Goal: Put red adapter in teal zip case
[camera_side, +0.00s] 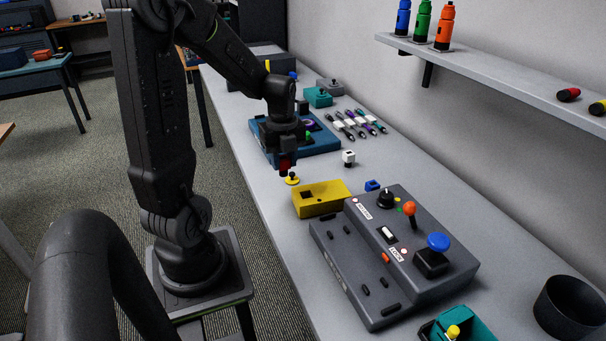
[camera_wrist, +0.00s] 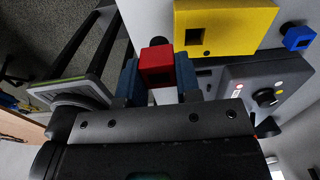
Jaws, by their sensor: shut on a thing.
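My gripper (camera_side: 286,155) hangs above the table and is shut on a small red block, the red adapter (camera_side: 285,167). In the wrist view the red adapter (camera_wrist: 156,63) sits between the two blue fingertips (camera_wrist: 157,72), with its square end facing out. A flat blue-teal case (camera_side: 322,149) lies on the table behind my gripper, partly hidden by it; purple and green items show on it. A smaller teal box (camera_side: 318,97) stands further back, and a teal container (camera_side: 473,327) is cut off at the bottom edge. I cannot tell which is the zip case.
A yellow box (camera_side: 325,197), a yellow connector (camera_side: 292,180), a white adapter (camera_side: 348,157) and a blue adapter (camera_side: 372,186) are near my gripper. A grey control panel (camera_side: 350,265) with knobs fills the front. Several pens or cables (camera_side: 357,123) lie behind. A wall shelf (camera_side: 500,80) overhangs right.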

